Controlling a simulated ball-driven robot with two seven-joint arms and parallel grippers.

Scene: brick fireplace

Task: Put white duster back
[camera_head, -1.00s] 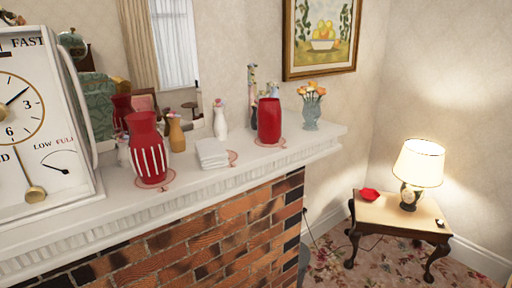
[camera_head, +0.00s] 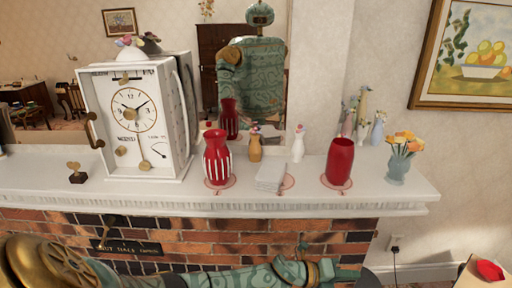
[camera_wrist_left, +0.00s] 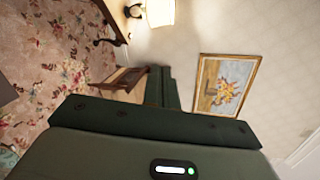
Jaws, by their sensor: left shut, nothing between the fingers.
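The white duster (camera_head: 271,176) looks like a folded white cloth lying flat on the mantel, on a pinkish round mark. It is between the striped red vase and the plain red vase. My left arm reaches across the bottom of the head view, below the mantel top and in front of the bricks. My left gripper (camera_head: 370,279) is at its right end, partly cut off, apart from the duster. In the left wrist view its dark fingers (camera_wrist_left: 163,90) are shut and empty, with a painting and side table beyond. My right gripper is not in view.
The mantel (camera_head: 330,198) also carries a white clock (camera_head: 140,115), striped red vase (camera_head: 217,160), plain red vase (camera_head: 339,163), small figurines and a flower vase (camera_head: 398,165). A mirror behind shows my reflection. A red object (camera_head: 489,270) lies on the side table.

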